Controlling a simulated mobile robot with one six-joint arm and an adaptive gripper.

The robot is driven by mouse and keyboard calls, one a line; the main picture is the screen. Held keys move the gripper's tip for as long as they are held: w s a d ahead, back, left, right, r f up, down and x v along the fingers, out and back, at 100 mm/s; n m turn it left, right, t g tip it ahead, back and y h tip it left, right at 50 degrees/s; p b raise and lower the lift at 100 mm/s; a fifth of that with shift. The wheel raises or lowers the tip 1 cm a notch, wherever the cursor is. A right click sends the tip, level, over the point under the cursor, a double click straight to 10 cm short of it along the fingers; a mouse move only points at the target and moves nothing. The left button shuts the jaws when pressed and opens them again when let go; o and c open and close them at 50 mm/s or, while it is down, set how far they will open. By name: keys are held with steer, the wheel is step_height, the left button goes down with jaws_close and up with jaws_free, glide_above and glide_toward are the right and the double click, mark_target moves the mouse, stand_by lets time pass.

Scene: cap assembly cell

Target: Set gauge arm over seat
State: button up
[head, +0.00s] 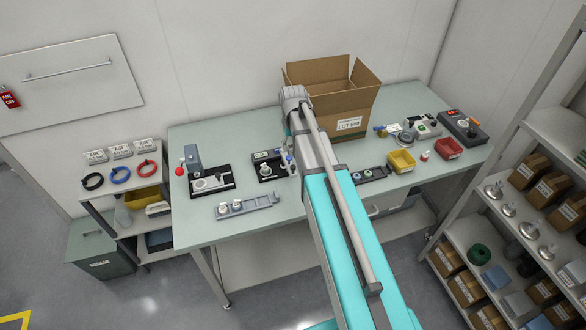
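No part can be named for certain as the gauge arm or its seat at this size. A black-based fixture (270,168) with a pale round part stands mid-bench, just left of my arm. A second black-based fixture (212,181) with a grey upright block and a red ball knob stands further left. Right of the carton is a grey unit (421,127), with a round disc (407,138) and a blue-ended piece (380,129) beside it. My arm reaches over the bench to the carton's left side; my gripper is hidden beyond its end.
An open carton (349,126) stands at the bench's back. A grey rail with round parts (247,206), a yellow bin (402,161), a red bin (447,149) and a dark unit (463,126) are on the bench (215,232). Shelving (487,225) stands right. The bench's front left is clear.

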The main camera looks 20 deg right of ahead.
mark_target(293, 166)
steer(key=shift+f+b, duration=4.6)
steer(key=shift+f, duration=0.25)
jaws_close()
